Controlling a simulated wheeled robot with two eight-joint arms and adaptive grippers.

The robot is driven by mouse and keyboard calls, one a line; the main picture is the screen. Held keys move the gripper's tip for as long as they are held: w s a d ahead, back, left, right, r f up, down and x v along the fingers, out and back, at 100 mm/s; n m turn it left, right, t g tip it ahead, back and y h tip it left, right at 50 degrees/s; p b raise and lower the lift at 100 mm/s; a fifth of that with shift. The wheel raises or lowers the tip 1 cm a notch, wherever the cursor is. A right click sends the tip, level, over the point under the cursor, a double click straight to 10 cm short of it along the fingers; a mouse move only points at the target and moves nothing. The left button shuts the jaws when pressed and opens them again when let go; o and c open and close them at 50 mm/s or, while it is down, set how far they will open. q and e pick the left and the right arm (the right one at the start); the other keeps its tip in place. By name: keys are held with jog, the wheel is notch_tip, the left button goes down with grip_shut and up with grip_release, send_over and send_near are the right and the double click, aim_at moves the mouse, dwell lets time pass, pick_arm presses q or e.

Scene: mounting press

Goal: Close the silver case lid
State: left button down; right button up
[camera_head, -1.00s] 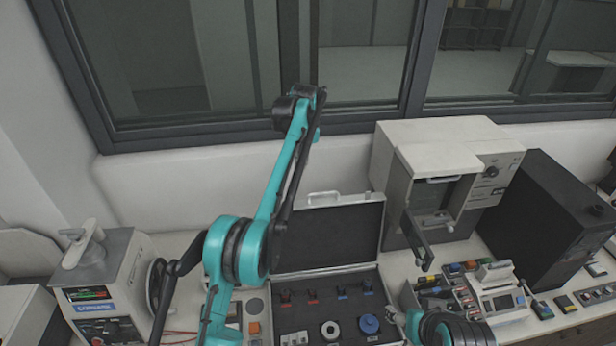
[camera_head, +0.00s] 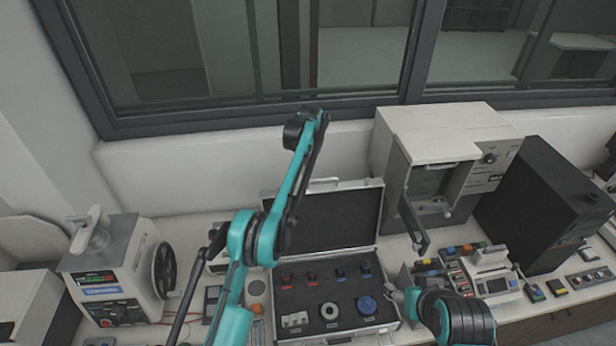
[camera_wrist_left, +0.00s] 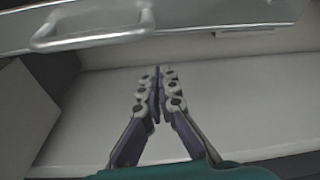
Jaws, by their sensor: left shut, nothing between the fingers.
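The silver case (camera_head: 345,334) stands on the bench. Its lid (camera_head: 335,220) is open and stands up behind the base, with dark foam inside. The handle (camera_head: 323,184) is on the lid's top edge. In the left wrist view, the lid's silver edge and its handle (camera_wrist_left: 90,32) cross the top. My left gripper (camera_wrist_left: 158,72) is shut and empty, pointing toward that edge, with a visible gap to the handle. In the head view I cannot make out its fingertips. My right gripper (camera_head: 394,294) is beside the case's right edge; its finger state is unclear.
A white press machine (camera_head: 450,150) stands right of the lid. A white device with a handwheel (camera_head: 115,275) stands left. A window and wall are behind.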

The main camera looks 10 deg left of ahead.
pick_arm(q)
jog(key=s, duration=0.1)
jog(key=s+d, duration=0.1)
jog(key=s+r, duration=0.1)
jog(key=shift+s+d+p, duration=0.25)
jog(key=shift+s+p, duration=0.05)
jog(key=shift+s, duration=0.05)
